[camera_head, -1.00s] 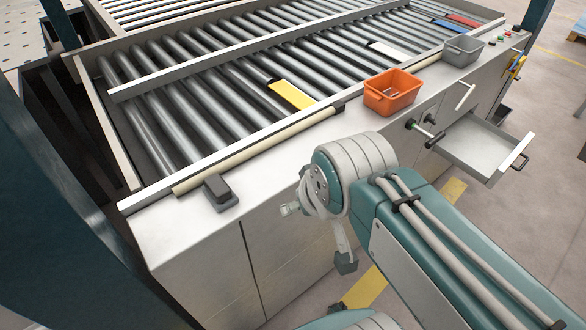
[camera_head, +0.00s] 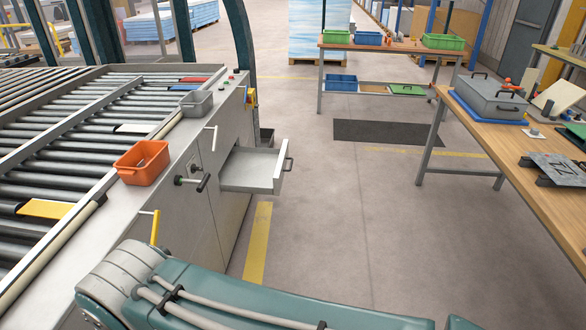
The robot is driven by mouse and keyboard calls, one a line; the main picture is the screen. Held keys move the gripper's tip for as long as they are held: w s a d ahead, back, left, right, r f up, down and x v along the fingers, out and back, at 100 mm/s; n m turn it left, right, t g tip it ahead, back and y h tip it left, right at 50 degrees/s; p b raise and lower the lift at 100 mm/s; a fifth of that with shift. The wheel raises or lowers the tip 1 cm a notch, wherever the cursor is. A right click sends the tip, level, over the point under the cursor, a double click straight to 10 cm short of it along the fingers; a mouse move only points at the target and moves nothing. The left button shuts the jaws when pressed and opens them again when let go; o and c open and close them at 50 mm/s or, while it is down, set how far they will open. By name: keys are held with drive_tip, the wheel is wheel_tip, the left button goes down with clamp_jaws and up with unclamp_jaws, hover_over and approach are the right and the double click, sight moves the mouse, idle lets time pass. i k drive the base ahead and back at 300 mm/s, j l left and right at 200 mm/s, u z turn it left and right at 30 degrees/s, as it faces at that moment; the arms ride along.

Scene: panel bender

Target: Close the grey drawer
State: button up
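The grey drawer (camera_head: 252,169) stands pulled out of the front of the light grey cabinet (camera_head: 207,211). Its inside looks empty. A dark handle (camera_head: 289,164) sits on its front panel, facing right. My teal and grey arm crosses the bottom of the view, well in front of the drawer and apart from it. My gripper is not visible in this view.
An orange bin (camera_head: 143,163) and a grey bin (camera_head: 196,103) stand on the cabinet top beside the roller conveyor (camera_head: 60,138). Handles stick out of the cabinet front. A wooden table (camera_head: 530,150) stands at right. The floor between is clear.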

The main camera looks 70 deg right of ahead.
sight(251, 170)
drive_tip(key=k+z, duration=0.1)
drive_tip(key=z, duration=0.25)
drive_tip(key=k+z, duration=0.1)
drive_tip(key=z, duration=0.25)
drive_tip(key=l+z, duration=0.1)
drive_tip(key=z, duration=0.3)
drive_tip(key=i+l+z, duration=0.1)
drive_tip(key=l, duration=0.35)
drive_tip(key=i+l+z, duration=0.1)
drive_tip(key=l, duration=0.3)
drive_tip(key=i+l, duration=0.15)
drive_tip(key=l, duration=0.25)
drive_tip(key=i+l+z, duration=0.15)
drive_tip(key=l, duration=0.3)
drive_tip(key=i+l, duration=0.3)
drive_tip(key=i+j, duration=0.2)
drive_tip(key=i, duration=0.35)
drive_tip(key=i+j+u, duration=0.1)
drive_tip(key=i, duration=0.45)
drive_tip(key=j, duration=0.05)
